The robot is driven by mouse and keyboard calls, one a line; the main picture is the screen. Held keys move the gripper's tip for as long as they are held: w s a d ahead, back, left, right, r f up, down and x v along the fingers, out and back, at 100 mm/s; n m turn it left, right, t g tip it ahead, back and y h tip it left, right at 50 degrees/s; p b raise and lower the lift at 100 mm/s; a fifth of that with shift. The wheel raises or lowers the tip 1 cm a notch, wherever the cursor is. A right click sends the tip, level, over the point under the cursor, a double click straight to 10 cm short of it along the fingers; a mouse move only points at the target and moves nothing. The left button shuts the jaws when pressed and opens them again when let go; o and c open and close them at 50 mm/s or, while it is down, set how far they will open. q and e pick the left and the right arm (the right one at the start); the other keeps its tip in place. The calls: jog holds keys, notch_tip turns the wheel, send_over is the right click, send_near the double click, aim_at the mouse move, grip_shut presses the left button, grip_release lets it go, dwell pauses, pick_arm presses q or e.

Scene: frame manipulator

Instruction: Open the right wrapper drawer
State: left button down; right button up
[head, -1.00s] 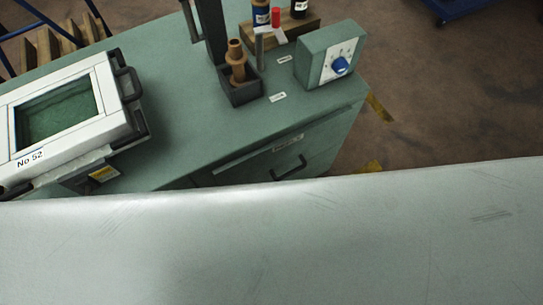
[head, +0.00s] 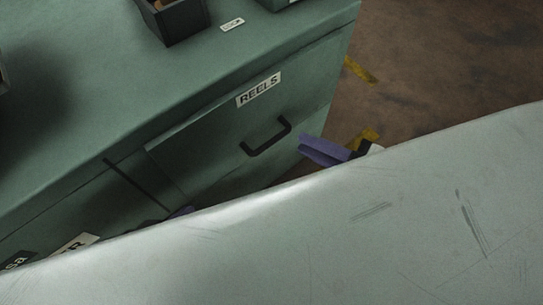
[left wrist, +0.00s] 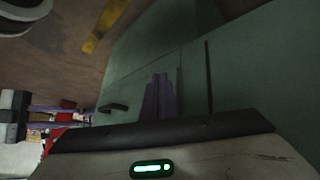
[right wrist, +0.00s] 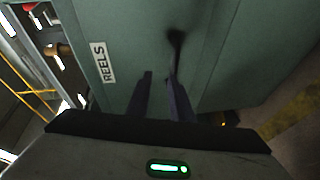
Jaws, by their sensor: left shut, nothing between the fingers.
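The green cabinet (head: 215,150) shows a drawer labelled REELS (head: 258,90) with a black handle (head: 266,136), looking closed. Left of it, beyond a dark seam, a label ending in "R" (head: 78,244) is partly hidden by a pale surface. I cannot read it fully, nor see a wrapper drawer handle. My left gripper (head: 181,211) is mostly hidden; in the left wrist view (left wrist: 159,96) its fingers are shut and empty before the green front. My right gripper (head: 325,151) is right of the REELS handle; in the right wrist view (right wrist: 161,95) its fingers are apart, nothing visible between them.
A dark open box (head: 180,22) stands on the cabinet top, with a small label (head: 232,25) beside it. Brown floor with yellow marks (head: 360,69) lies open to the right. A pale scratched surface (head: 330,235) fills the lower head view.

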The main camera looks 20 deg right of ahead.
aim_at(272, 141)
jog(key=shift+n+g+y, duration=0.3)
jog(key=shift+n+g, duration=0.2)
jog(key=shift+n, duration=0.3)
jog(key=w+a+f+b, duration=0.1)
jog(key=w+a, duration=0.1)
jog(key=w+a+f, duration=0.2)
jog(key=a, duration=0.1)
jog(key=w+a+f+b, duration=0.1)
jog(key=w+a, duration=0.1)
jog(key=shift+w+a+f+b, duration=0.15)
jog(key=shift+w+b, duration=0.15)
grip_shut()
